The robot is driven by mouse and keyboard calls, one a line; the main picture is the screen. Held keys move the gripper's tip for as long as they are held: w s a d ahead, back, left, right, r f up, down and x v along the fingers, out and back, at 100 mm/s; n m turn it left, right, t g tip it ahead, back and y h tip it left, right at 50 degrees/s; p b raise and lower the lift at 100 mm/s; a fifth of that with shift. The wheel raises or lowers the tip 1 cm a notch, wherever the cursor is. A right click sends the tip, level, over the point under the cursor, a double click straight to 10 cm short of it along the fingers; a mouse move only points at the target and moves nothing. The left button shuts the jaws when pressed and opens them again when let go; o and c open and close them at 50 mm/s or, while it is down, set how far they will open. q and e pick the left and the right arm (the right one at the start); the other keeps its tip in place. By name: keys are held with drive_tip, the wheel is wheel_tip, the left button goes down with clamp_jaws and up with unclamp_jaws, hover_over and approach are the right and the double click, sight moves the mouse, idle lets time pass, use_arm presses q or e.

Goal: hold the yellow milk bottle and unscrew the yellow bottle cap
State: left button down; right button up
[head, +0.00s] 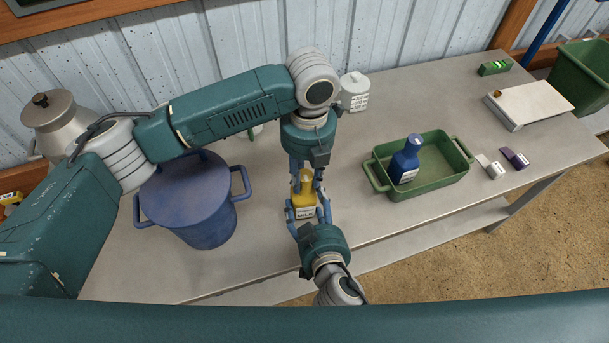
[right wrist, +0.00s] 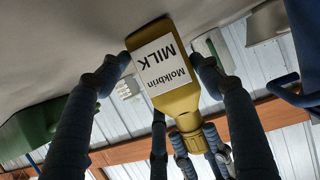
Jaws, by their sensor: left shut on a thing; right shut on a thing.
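The yellow milk bottle (head: 304,199) stands upright at the middle of the table, its white label facing my right arm. In the right wrist view the bottle (right wrist: 177,100) shows upside down, with its label reading MILK. My right gripper (head: 307,210) is shut on the bottle's body, one finger on each side. My left gripper (head: 307,181) comes from above and is shut around the yellow cap (right wrist: 195,142) at the bottle's top. The cap is partly hidden by the left fingers in both views. I cannot tell whether it has turned on the neck.
A blue lidded pot (head: 187,195) stands left of the bottle. A green tray (head: 447,178) with a blue bottle (head: 405,160) in it stands to the right. A white container (head: 355,92) stands behind. A metal pot (head: 62,122) is far left. Table between bottle and tray is clear.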

use_arm(q)
drive_tip(key=n, duration=0.5)
drive_tip(key=shift+d+n, duration=0.1)
drive_tip(key=shift+n, duration=0.2)
drive_tip(key=shift+r+n, duration=0.15)
drive_tip(key=shift+n, duration=1.05)
drive_tip(key=shift+n, duration=0.5)
drive_tip(key=n, duration=0.8)
drive_tip(key=shift+n, duration=0.4)
drive_tip(key=shift+w+r+n, duration=0.1)
drive_tip(key=shift+n, duration=0.8)
